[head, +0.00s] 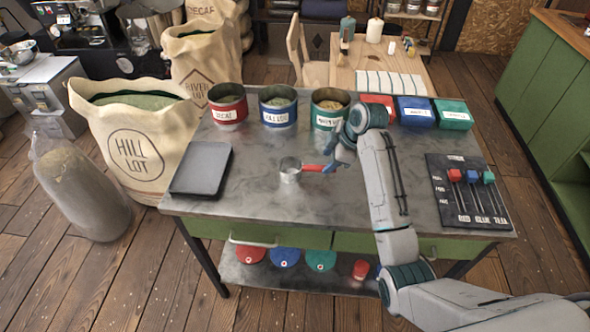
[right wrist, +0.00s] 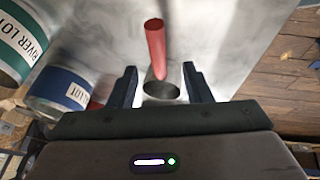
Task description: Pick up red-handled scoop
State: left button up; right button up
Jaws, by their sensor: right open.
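The red-handled scoop lies on the grey metal tabletop. Its small metal cup (head: 290,172) is near the middle of the table in the head view, and its red handle (head: 312,168) points right. My right gripper (head: 335,163) is at the handle's end, open, with its fingers pointing down. In the right wrist view the scoop's cup (right wrist: 161,88) appears between the two apart fingers of the gripper (right wrist: 160,84), and the red handle (right wrist: 155,45) extends upward. Neither finger visibly touches the scoop. My left gripper is not in view.
Red (head: 228,104), blue (head: 278,106) and green (head: 329,108) bean cans stand along the back edge. A dark flat tray (head: 202,170) lies at left. The tabletop around the scoop is clear.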

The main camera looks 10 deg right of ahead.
aim_at(320, 167)
jog(key=shift+x, duration=0.9)
jog(key=p+x, duration=0.2)
jog(key=x, duration=0.2)
jog(key=shift+w+a+f, duration=0.1)
jog(key=shift+w+a, duration=0.05)
jog(key=shift+w+f+p, duration=0.1)
jog(key=shift+f+p, duration=0.15)
jog(key=shift+p, duration=0.05)
jog(key=shift+a+f, duration=0.1)
jog(key=shift+f, duration=0.05)
jog(key=shift+c, duration=0.3)
jog(key=c, duration=0.3)
grip_shut()
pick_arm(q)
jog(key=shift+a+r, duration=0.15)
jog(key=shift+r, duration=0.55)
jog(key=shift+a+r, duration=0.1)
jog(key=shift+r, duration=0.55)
